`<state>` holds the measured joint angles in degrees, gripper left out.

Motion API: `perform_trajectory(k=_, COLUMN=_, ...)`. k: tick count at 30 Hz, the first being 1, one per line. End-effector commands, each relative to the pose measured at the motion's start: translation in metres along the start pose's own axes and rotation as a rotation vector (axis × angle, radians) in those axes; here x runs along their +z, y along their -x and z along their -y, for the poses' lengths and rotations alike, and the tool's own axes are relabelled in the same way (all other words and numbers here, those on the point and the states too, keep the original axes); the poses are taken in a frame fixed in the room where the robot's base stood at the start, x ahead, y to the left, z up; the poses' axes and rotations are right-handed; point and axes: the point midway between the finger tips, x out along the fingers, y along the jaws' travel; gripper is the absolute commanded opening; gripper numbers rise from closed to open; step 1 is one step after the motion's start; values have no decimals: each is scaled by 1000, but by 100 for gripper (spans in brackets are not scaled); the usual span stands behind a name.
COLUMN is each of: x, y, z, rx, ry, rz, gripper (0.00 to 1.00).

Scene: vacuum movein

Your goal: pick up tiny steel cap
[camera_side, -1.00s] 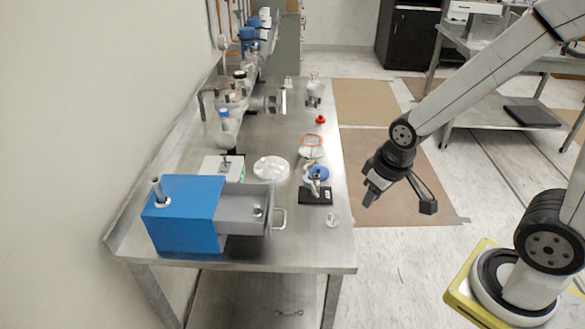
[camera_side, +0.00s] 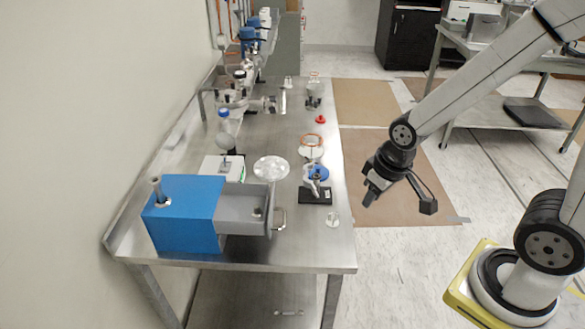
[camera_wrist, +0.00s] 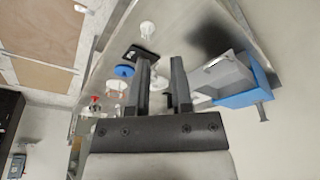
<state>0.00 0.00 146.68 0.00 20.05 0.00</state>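I cannot clearly make out which item is the tiny steel cap. A small round metallic piece (camera_side: 257,212) lies in the grey open drawer (camera_side: 238,203) of the blue box (camera_side: 186,222); it may be the cap, but it is too small to tell. A small pale round piece (camera_side: 332,219) lies near the table's right front edge; it also shows in the wrist view (camera_wrist: 147,28). My gripper (camera_side: 371,195) hangs right of the table, apart from everything. In the wrist view my gripper (camera_wrist: 160,70) is open, with its fingers parallel and nothing between them.
A black plate with a small device (camera_side: 315,195), a blue disc (camera_side: 320,174), a clear dish (camera_side: 271,168) and a red cap (camera_side: 320,120) stand on the steel table (camera_side: 290,247). Vacuum piping (camera_side: 235,103) runs along the wall. The table's front right corner is bare.

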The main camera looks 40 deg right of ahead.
Motion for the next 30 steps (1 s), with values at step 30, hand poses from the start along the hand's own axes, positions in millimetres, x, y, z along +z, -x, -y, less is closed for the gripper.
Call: perform_trajectory(k=30, x=-76, y=-16, z=25, rx=-29, ry=224, rz=38, gripper=64)
